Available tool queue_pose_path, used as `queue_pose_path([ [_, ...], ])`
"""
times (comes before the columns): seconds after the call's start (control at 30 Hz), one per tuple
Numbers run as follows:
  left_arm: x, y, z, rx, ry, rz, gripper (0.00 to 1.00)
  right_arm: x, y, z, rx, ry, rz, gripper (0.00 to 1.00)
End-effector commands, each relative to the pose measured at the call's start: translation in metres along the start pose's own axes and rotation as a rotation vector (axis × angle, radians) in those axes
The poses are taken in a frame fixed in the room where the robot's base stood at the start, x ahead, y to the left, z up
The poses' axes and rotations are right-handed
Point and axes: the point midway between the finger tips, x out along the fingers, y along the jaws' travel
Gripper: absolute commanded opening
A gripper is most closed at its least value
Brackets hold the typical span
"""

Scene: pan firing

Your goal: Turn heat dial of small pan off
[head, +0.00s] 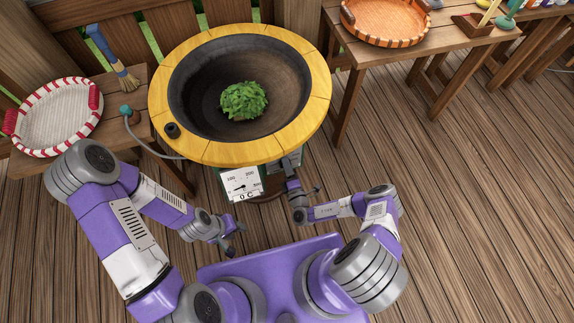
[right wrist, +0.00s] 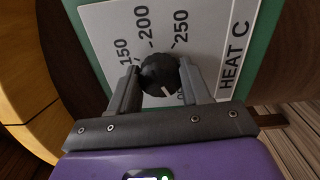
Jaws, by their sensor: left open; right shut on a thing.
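The heat dial (right wrist: 160,74) is a black ribbed knob on a white panel marked 150, 200, 250 and HEAT C in the right wrist view. A white line on the knob points down and slightly right. My right gripper (right wrist: 161,80) is shut on the knob, one finger on each side; it also shows in the head view (head: 304,189) below the pan's rim. The pan (head: 187,52) is a dark bowl with a yellow rim. A gauge panel (head: 241,185) below it reads 0 C. My left gripper (head: 233,240) is open and empty, left of my right gripper.
A green leafy clump (head: 244,101) lies in the pan. A round white tray with red handles (head: 60,117) and a brush (head: 110,55) are on the left table. The right table holds an orange tray (head: 388,20). Wooden floor is clear at right.

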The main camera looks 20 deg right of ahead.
Motion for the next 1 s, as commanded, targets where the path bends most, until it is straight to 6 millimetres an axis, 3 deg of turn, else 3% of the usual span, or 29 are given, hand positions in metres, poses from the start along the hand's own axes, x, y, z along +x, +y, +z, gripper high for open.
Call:
queue_pose_path([
  [0.4,-0.01,0.0038,0.0005,0.0,0.0,0.0,0.43,0.0002,0.0008,0.0008,-0.178,-0.002,0.0,0.17],
  [0.93,-0.0106,0.004,0.0005,0.0,0.0,0.0,0.43,0.0003,0.0005,0.001,-0.202,-0.002,0.001,0.17],
  [0.97,-0.0106,0.004,0.0005,0.0,0.0,0.0,0.43,0.0003,0.0005,0.001,-0.202,-0.002,0.001,0.5],
  [1.0,-0.0106,0.004,0.0005,0.0,0.0,0.0,0.43,0.0003,0.0005,0.001,-0.201,-0.002,0.001,0.56],
])
